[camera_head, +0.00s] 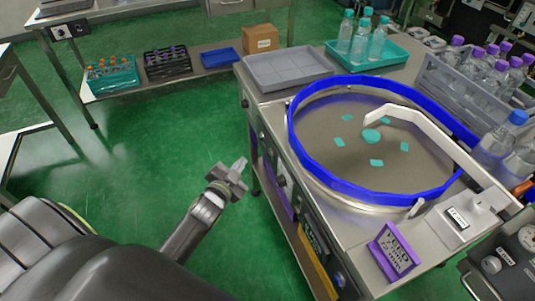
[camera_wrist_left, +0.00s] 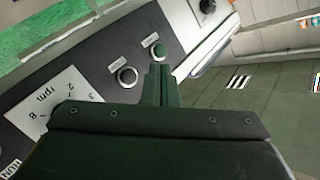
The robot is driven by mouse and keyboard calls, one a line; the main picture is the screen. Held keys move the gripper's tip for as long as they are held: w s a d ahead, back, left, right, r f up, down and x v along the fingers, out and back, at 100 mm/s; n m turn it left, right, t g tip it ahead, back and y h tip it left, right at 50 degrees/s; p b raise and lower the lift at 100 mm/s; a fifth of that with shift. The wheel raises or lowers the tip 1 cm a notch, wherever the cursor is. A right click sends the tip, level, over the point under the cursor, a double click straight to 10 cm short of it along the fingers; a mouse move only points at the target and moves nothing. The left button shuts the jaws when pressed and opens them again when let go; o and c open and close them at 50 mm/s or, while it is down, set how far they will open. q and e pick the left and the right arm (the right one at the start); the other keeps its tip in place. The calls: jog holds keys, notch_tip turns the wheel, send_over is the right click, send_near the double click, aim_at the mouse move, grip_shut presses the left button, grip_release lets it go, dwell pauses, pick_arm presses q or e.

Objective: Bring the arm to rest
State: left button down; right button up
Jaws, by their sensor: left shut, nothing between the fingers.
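My left gripper (camera_head: 237,172) is shut and empty in the head view, left of the machine cart and over the green floor. In the left wrist view its closed fingers (camera_wrist_left: 160,84) point at the cart's side panel (camera_wrist_left: 85,75), which has buttons and an rpm dial. A gap between the fingers and the panel shows in the head view. My right gripper is in neither view.
The cart carries a round plate (camera_head: 340,165) with a blue rim band (camera_head: 298,140) and a white curved arm (camera_head: 420,123). A grey tray (camera_head: 287,70) and a teal tray with bottles (camera_head: 398,55) stand behind. A purple stand (camera_head: 394,252) sits at the front. Green floor (camera_head: 170,150) is open on the left.

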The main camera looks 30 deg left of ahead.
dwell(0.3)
pick_arm(q)
jog(key=s+f+n+g, duration=0.1)
jog(key=s+f+g, duration=0.2)
jog(key=s+f, duration=0.45)
jog(key=s+a+f+n+g+p, duration=0.1)
jog(key=s+f+n+g, duration=0.2)
jog(key=f, duration=0.8)
jog(key=s+f+g, duration=0.2)
jog(key=s+f, duration=0.5)
jog(key=f, duration=0.3)
jog(key=s+d+f+n+g, duration=0.1)
jog(key=s+f, duration=0.4)
jog(key=s, duration=0.7)
jog(key=s+d+f+n+g, duration=0.2)
jog(key=s+f+g, duration=0.4)
jog(key=s, duration=0.7)
jog(key=shift+s+d+f+p, duration=0.15)
jog(key=shift+d+f+p, duration=0.05)
jog(key=shift+d+p, duration=0.2)
